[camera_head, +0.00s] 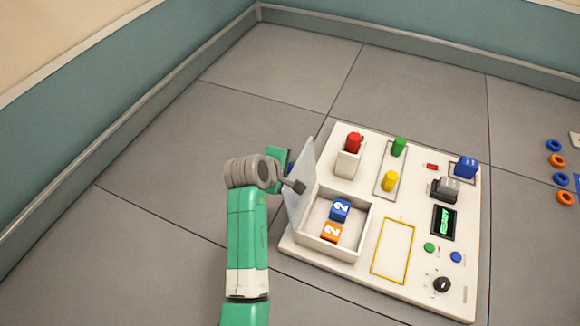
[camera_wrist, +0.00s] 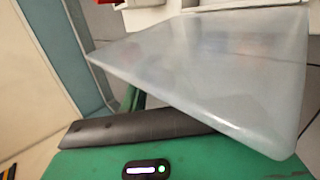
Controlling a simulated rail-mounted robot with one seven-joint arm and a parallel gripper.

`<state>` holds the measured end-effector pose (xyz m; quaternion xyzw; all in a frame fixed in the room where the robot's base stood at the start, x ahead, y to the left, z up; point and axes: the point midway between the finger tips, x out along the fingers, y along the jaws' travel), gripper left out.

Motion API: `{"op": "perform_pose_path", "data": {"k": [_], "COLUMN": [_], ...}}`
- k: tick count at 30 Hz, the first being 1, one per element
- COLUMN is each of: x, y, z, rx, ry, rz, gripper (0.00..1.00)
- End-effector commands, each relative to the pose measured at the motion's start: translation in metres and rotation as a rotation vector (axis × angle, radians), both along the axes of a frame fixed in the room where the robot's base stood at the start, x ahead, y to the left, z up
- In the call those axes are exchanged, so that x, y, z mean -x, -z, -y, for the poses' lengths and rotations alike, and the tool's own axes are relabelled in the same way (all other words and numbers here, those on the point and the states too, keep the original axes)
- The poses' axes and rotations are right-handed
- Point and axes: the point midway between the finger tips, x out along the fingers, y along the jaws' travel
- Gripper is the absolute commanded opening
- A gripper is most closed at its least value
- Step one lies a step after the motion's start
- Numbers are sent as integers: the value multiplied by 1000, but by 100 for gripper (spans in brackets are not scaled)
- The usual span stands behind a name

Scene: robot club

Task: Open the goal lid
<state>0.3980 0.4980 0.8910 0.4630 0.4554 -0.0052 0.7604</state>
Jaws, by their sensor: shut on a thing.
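The goal lid (camera_head: 301,190) is a translucent pale panel that stands raised, nearly upright, along the left side of the white goal box (camera_head: 345,248). The box is open at the top and holds a blue block marked 2 (camera_head: 340,209) and an orange block marked 2 (camera_head: 332,232). My gripper (camera_head: 295,185) is at the lid, shut on it, with a dark fingertip showing at the panel. In the wrist view the lid (camera_wrist: 225,75) fills much of the picture, in front of a dark finger (camera_wrist: 140,125). The other finger is hidden there.
The white board (camera_head: 365,273) also carries a red-topped block (camera_head: 354,142), a green peg (camera_head: 398,146), a yellow peg (camera_head: 390,181), a small screen (camera_head: 444,222) and a black knob (camera_head: 442,284). Blue and orange rings (camera_head: 557,160) lie at the far right.

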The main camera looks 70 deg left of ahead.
Motion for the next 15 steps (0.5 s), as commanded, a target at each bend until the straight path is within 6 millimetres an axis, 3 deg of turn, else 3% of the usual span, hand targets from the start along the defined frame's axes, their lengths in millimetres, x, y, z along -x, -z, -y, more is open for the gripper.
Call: {"op": "perform_pose_path", "data": {"k": [4, 5, 7, 15], "x": [0, 0, 0, 0], "y": [2, 2, 2, 0], "z": [1, 1, 1, 1], "rx": [2, 2, 1, 0], "ry": [1, 1, 0, 0], "rz": [-4, -4, -3, -2], "gripper": [0, 34, 48, 49]}}
